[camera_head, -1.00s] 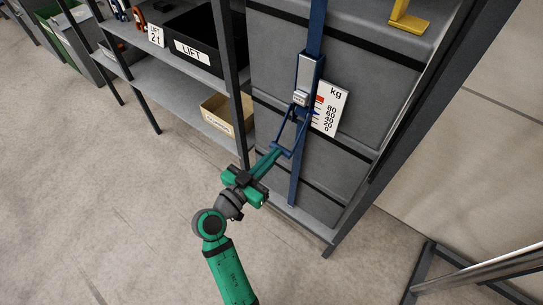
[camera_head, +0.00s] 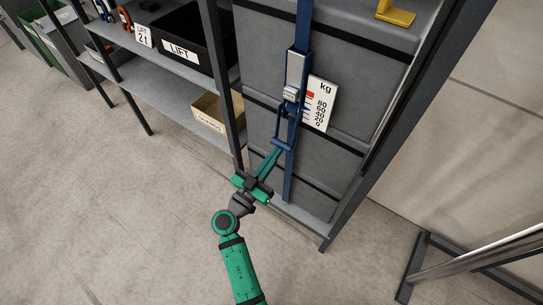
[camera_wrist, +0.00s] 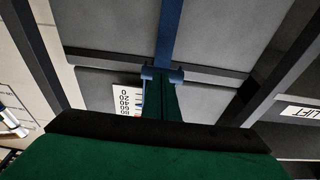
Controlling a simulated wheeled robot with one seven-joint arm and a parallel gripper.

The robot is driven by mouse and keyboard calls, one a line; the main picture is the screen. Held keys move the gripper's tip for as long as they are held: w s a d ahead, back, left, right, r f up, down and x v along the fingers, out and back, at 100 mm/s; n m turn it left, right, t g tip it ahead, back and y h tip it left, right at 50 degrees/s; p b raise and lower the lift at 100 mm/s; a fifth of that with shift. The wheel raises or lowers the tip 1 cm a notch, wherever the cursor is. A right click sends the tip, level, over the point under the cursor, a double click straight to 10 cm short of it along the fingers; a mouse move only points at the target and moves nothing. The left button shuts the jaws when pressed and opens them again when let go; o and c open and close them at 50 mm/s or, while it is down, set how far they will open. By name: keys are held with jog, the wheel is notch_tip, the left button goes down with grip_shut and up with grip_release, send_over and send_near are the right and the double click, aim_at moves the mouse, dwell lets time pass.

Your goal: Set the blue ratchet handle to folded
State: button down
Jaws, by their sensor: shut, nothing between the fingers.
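The blue ratchet handle (camera_head: 278,128) is an open frame hinged on the ratchet below a grey metal plate. It hangs down and stands a little out from the blue strap (camera_head: 289,178) on the grey stacked floats. My green gripper (camera_head: 278,151) is shut, with nothing between its fingers. Its tips are at the handle's lower end and seem to touch it. In the wrist view, the gripper's fingers (camera_wrist: 162,92) reach up to the handle's blue crossbar (camera_wrist: 162,73). They hide part of the handle and strap there.
A white kg scale card (camera_head: 320,104) is right of the ratchet. A metal frame (camera_head: 470,268) is at lower right. The floor at left is clear.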

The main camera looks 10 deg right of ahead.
jog(key=shift+w+d+f, duration=0.2)
jog(key=shift+w+f, duration=0.1)
jog(key=shift+f, duration=0.05)
dwell(0.4)
jog(key=f+v, duration=0.1)
jog(key=v, duration=1.2)
jog(key=shift+d+f, duration=0.2)
